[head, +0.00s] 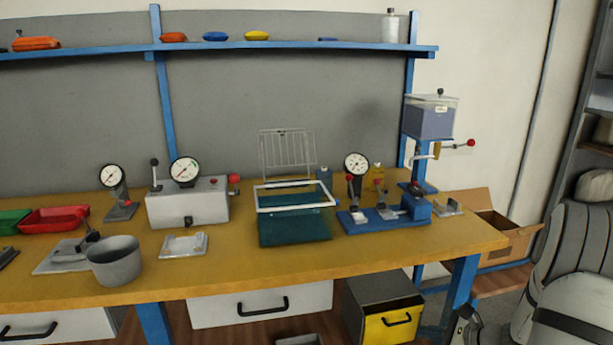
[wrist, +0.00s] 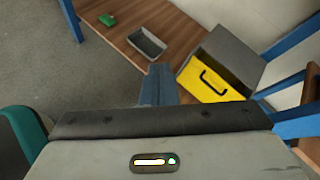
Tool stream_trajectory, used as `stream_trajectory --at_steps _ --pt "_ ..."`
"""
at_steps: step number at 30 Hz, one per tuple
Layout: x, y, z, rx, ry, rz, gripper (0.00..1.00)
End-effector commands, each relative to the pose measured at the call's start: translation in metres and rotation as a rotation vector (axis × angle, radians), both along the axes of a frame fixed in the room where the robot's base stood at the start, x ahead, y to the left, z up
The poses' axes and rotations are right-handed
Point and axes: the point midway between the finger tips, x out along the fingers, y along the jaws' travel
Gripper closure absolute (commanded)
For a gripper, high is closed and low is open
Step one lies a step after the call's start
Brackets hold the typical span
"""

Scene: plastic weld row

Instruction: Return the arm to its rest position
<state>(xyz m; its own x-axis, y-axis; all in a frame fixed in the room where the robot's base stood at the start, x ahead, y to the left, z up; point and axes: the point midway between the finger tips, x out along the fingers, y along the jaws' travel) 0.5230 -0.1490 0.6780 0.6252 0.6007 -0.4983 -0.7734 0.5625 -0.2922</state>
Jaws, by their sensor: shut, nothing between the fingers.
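My gripper (wrist: 158,70) shows in the wrist view. Its blue-grey fingers are together with nothing between them, and they point forward and down toward the space under the bench. The dark bar with bolts and the grey housing with a small lit display behind them are mine. No part of my arm or gripper can be made out in the head view. The gripper appears clear of the grey tray (wrist: 147,43) and the yellow-fronted drawer cabinet (wrist: 210,82), though the distance is hard to judge.
The yellow workbench (head: 350,262) holds gauges, a grey bowl (head: 115,262), a teal box with a raised lid (head: 295,226) and a hopper press (head: 430,120). A grey chair (head: 570,265) stands at right. A teal object (wrist: 22,135) is at the wrist view's left edge. Grey floor (wrist: 45,70) is clear.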

Motion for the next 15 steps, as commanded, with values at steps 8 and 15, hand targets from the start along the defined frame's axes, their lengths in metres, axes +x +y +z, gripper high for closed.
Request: stream_trajectory --at_steps 8,15 --pt "-0.064 0.113 0.145 -0.373 -0.089 0.606 1.0" --pt "-0.137 0.156 0.233 -0.739 -0.191 1.081 1.0"
